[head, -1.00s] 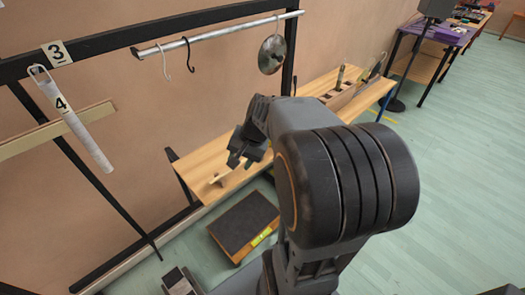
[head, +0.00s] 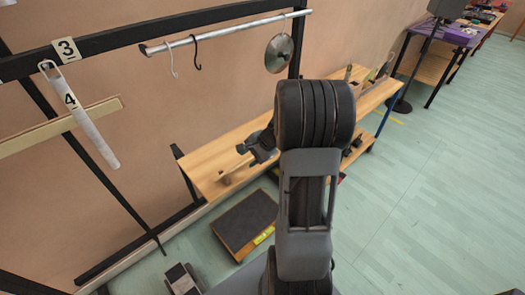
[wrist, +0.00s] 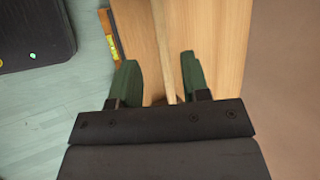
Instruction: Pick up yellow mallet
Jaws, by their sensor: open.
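A pale wooden stick, apparently the mallet's handle (wrist: 162,40), runs lengthwise between my fingers in the wrist view. In the head view the stick (head: 234,168) lies over the left end of the wooden bench, its far part hidden by my gripper. I cannot make out a yellow mallet head in either view. My gripper (head: 258,152) is over the bench. In the wrist view its green fingers (wrist: 159,62) are open, one on each side of the stick, with gaps showing. I cannot tell how high they are above the bench.
The wooden bench (head: 207,166) stands along the wall. A dark-topped box (head: 244,222) is on the floor before it. A metal rail (head: 225,33) with hooks and a hanging metal disc (head: 279,53) is above. Open floor is at right.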

